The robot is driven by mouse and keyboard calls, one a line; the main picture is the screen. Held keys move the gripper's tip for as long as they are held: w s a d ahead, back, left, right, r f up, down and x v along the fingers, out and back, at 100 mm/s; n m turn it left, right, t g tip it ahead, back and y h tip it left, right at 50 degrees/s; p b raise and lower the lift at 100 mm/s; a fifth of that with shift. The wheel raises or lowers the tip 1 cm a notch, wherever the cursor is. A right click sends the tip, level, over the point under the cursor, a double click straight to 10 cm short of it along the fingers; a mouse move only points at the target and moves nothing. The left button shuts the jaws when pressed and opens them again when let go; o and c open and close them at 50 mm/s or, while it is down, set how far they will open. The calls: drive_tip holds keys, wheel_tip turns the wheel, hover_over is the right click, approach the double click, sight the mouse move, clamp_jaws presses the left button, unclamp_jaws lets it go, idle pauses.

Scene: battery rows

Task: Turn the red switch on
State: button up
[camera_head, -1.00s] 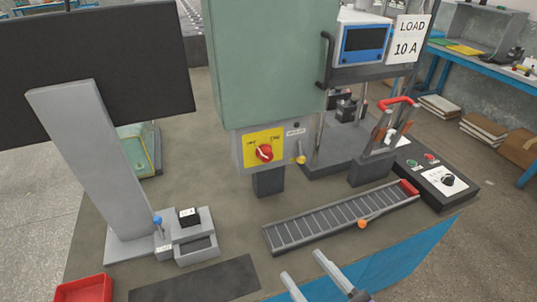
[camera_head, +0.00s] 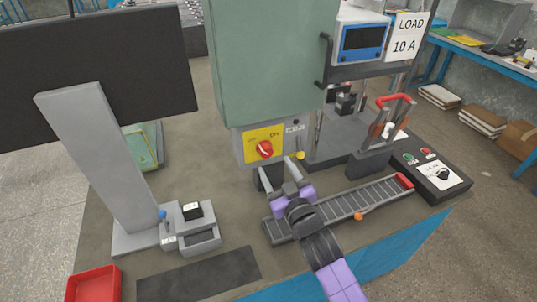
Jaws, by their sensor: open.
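The red switch (camera_head: 265,150) is a round rotary knob on a yellow plate (camera_head: 251,158) with "OFF" at the left and "ON" at the right. The plate sits on a grey box under the green cabinet. The knob's pointer is too small for me to read surely. My gripper (camera_head: 278,168) is in front of and just below the plate in the picture. Its two grey fingers are apart and empty, pointing toward the panel. I cannot tell whether a finger touches the plate; the knob shows clear of them.
The green cabinet (camera_head: 262,60) stands above the switch. A ribbed rail (camera_head: 345,210) with a red end lies beneath my arm. A yellow knob (camera_head: 300,155) is right of the plate. A control box (camera_head: 440,183) stands at right, a monitor stand (camera_head: 100,165) at left.

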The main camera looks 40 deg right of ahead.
sight(268, 155)
drive_tip(key=shift+p+x, duration=0.75)
drive_tip(key=shift+x, duration=2.2)
clamp_jaws()
